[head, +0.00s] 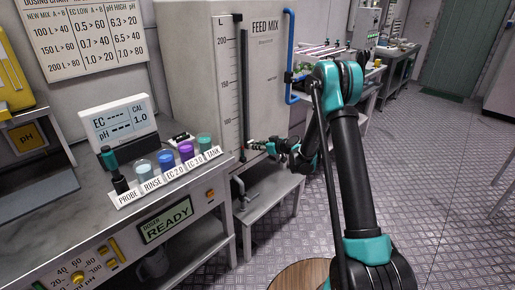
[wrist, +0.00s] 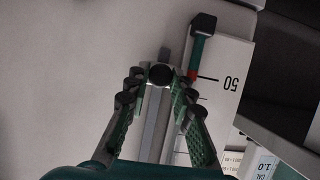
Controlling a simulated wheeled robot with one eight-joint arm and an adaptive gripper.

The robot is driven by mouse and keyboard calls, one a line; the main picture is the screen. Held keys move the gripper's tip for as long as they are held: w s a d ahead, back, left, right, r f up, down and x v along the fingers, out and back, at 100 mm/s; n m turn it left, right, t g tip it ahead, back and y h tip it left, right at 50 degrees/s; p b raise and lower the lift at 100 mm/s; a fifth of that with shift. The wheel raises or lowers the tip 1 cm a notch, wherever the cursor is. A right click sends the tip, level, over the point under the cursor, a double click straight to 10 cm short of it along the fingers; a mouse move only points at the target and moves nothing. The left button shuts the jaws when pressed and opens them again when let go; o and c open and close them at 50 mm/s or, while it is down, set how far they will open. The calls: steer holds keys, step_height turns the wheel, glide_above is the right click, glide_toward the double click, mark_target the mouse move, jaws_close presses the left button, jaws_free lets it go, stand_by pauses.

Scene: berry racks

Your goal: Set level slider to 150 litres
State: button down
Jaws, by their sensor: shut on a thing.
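A dark vertical rail (head: 243,80) runs beside the scale. My gripper (head: 254,147) is at the rail, below the 100 mark. In the wrist view, my gripper (wrist: 158,82) is shut on the dark round slider knob (wrist: 160,74), in front of a pale metal rail (wrist: 152,125). A red tip (wrist: 193,75) lies close to the tick of an upside-down 50. How it joins the knob is unclear.
The bench at left holds a meter (head: 118,121), several labelled cups such as the purple one (head: 186,151), and a teal-black probe (head: 107,157). A blue pipe (head: 289,50) is right of the tank. Floor at right is clear.

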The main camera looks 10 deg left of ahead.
step_height(320, 180, up, 33)
steer(key=shift+r, duration=0.1)
steer(key=c, duration=1.3)
jaws_free()
steer(key=shift+d, duration=0.1)
steer(key=v, duration=1.2)
steer(key=shift+r, duration=0.1)
steer(key=s+d+f+m+g+h, duration=0.1)
steer(key=s+d+f+m+h, duration=0.2)
steer(key=s+d+f, duration=0.4)
steer(key=s+d+f+m+g+h, duration=0.1)
steer(key=s+d+f+m+h, duration=0.3)
steer(key=s+f, duration=1)
steer(key=s+d+f+m+g+h, duration=0.2)
steer(key=s+d+f, duration=0.8)
steer(key=s, duration=0.7)
steer(key=shift+s+d+f+m+h, duration=0.15)
steer(key=shift+d+f+m+h, duration=0.05)
steer(key=shift+f+m+h, duration=0.6)
